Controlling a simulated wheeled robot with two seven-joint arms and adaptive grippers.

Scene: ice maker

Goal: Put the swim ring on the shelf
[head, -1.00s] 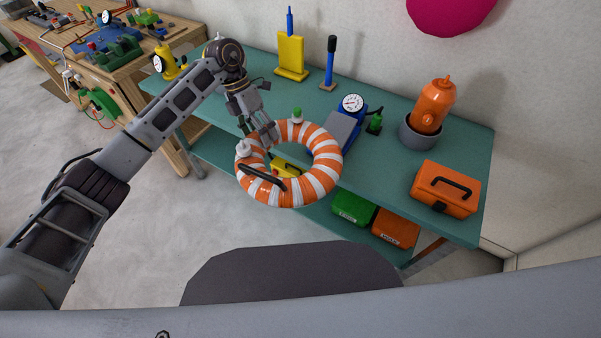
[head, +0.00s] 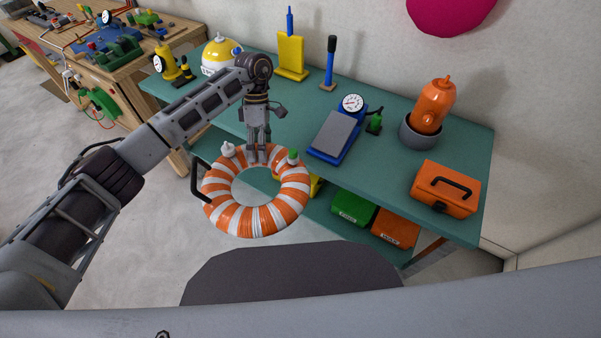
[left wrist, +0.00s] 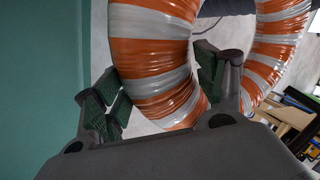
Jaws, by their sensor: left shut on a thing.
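The orange-and-white striped swim ring (head: 256,219) hangs in front of the teal shelf unit's front edge in the head view. My left gripper (head: 258,158) is shut on the ring's far rim. In the left wrist view the ring (left wrist: 160,60) passes between the two fingers of the gripper (left wrist: 165,95). The ring has a black handle, a white cap and a green cap. The teal shelf unit (head: 400,180) has a top board and a lower shelf. The ring hides part of the lower shelf. My right gripper is not in view.
The top holds a blue scale (head: 334,136), yellow stand (head: 291,55), grey pot (head: 420,134) and orange toolbox (head: 445,190). Green (head: 354,206) and orange (head: 396,227) boxes sit on the lower shelf. A wooden workbench (head: 150,60) stands to the left.

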